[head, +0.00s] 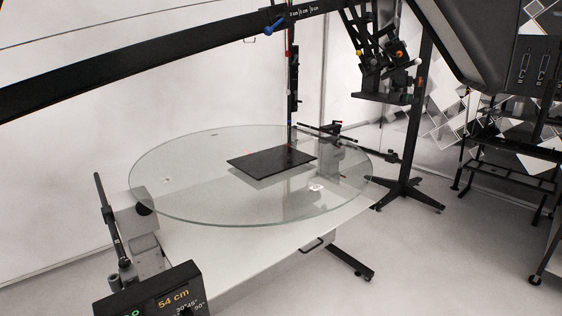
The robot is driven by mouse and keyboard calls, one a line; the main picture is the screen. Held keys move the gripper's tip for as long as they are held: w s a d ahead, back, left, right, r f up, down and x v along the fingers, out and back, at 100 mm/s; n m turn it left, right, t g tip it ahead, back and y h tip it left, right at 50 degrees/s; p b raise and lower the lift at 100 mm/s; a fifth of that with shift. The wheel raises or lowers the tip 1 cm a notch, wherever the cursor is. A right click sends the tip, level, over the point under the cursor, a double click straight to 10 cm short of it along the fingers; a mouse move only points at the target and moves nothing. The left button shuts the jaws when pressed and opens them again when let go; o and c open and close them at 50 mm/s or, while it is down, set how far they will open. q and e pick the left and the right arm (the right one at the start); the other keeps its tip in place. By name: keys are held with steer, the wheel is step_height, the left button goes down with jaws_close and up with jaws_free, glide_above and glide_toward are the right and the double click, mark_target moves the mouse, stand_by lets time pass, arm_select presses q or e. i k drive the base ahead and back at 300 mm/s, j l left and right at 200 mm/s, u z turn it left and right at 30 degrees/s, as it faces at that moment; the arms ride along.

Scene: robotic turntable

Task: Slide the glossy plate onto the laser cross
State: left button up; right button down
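The glossy plate (271,160) is a flat black rectangle lying on the round glass turntable (185,206), right of its middle. A faint red mark (249,151), which may be part of the laser cross, shows by the plate's far left edge. Another small reddish spot (290,147) shows near the plate's far edge, below the upright post. I cannot make out a full cross. Neither of my grippers is in view, and nothing is seen touching the plate.
A long black boom (150,75) crosses above the turntable. A dark upright post (293,80) stands behind the plate. A camera-like rig (385,70) hangs at upper right. A display box (160,295) stands at the front left. The glass left of the plate is mostly clear.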

mark_target(259, 165)
steer(key=i+l+z, duration=0.15)
steer(key=i+l, duration=0.4)
steer(key=i+l+z, duration=0.15)
steer(key=i+l, duration=0.3)
steer(key=i, duration=0.3)
